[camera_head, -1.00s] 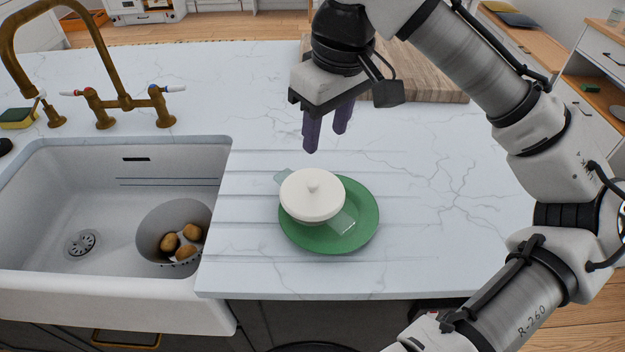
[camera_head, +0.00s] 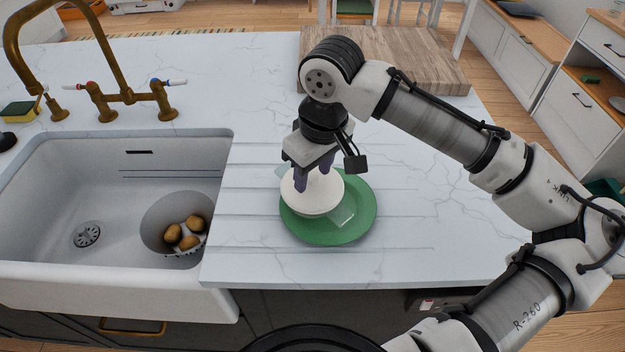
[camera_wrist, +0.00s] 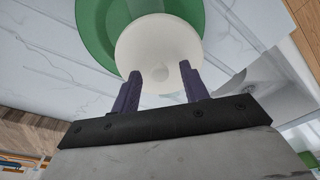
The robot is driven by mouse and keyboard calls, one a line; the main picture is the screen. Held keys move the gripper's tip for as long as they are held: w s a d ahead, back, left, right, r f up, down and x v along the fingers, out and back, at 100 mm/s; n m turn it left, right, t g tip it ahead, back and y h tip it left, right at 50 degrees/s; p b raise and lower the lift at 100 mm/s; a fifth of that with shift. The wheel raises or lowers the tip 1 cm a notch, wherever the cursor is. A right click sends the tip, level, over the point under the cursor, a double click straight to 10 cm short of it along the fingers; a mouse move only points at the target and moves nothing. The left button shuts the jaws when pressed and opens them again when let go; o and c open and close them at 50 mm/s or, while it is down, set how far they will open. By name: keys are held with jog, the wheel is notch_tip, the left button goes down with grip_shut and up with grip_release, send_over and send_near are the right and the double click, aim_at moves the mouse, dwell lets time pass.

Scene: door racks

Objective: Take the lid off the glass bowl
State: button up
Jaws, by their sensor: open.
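A round white lid (camera_head: 318,198) covers the glass bowl on the counter. The clear glass bowl (camera_head: 343,216) shows only as a handle sticking out at the lower right of the lid; the rest is hidden beneath it. My gripper (camera_head: 312,184) points down just above the lid, with its fingers over the lid's middle.
A green plate (camera_head: 355,222) lies under the bowl. A white sink (camera_head: 70,190) with a strainer of potatoes (camera_head: 180,235) is to the left, with a brass faucet (camera_head: 120,100) behind it. A wooden board (camera_head: 400,60) lies at the back. The counter right of the plate is clear.

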jog(key=shift+c, duration=0.5)
grip_shut()
